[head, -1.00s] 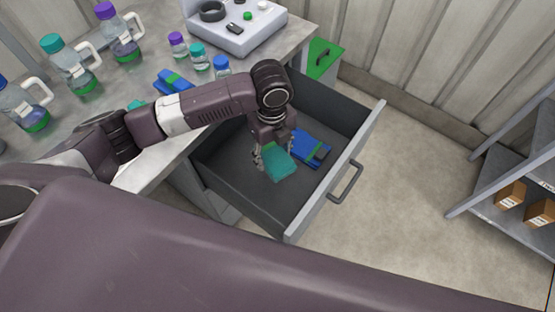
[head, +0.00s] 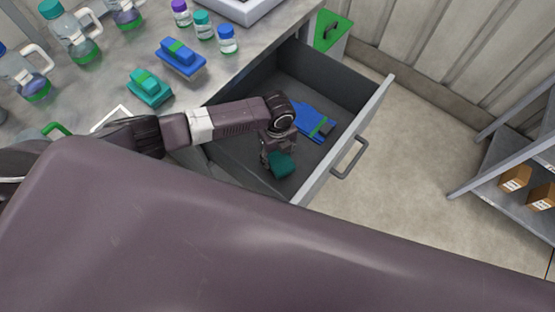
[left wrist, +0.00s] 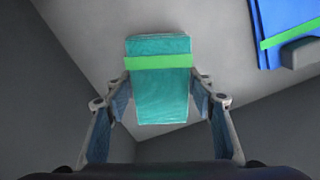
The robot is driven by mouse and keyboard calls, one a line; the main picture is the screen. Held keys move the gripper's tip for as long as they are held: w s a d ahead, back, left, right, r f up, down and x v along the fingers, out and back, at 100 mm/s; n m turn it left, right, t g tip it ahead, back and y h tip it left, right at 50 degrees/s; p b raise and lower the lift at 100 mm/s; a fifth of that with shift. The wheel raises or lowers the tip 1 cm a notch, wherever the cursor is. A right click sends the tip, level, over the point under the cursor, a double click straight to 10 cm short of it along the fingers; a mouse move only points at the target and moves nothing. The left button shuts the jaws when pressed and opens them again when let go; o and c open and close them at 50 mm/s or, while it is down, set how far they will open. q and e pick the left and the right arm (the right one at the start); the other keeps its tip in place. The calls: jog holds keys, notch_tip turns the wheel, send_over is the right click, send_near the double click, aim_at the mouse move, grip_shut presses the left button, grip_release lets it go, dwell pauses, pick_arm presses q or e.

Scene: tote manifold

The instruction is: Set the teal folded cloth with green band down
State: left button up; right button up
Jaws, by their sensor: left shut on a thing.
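The teal folded cloth with green band (head: 281,164) is in my left gripper (head: 270,158), inside the open drawer (head: 240,150). In the left wrist view the cloth (left wrist: 162,95) sits between the two fingers (left wrist: 160,100), with its green band across the upper part. The gripper is shut on it. The cloth is low over the drawer floor; I cannot tell whether it touches. A blue folded cloth with a green band (head: 312,120) lies in the drawer beyond the gripper. It also shows in the left wrist view (left wrist: 285,20). My right gripper is not in view.
The bench top (head: 115,70) holds bottles, a teal cloth stack (head: 150,90) and a blue cloth stack (head: 180,58). The drawer's front wall (head: 350,130) stands close on the right. A shelf with brown boxes (head: 515,178) is at far right. Bare drawer floor lies around the held cloth.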

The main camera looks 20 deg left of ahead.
aim_at(277, 161)
pick_arm(q)
jog(key=shift+f, duration=1.5)
jog(key=shift+f, duration=0.15)
jog(key=o, duration=1.1)
notch_tip(277, 161, up, 12)
jog(key=shift+r, duration=0.2)
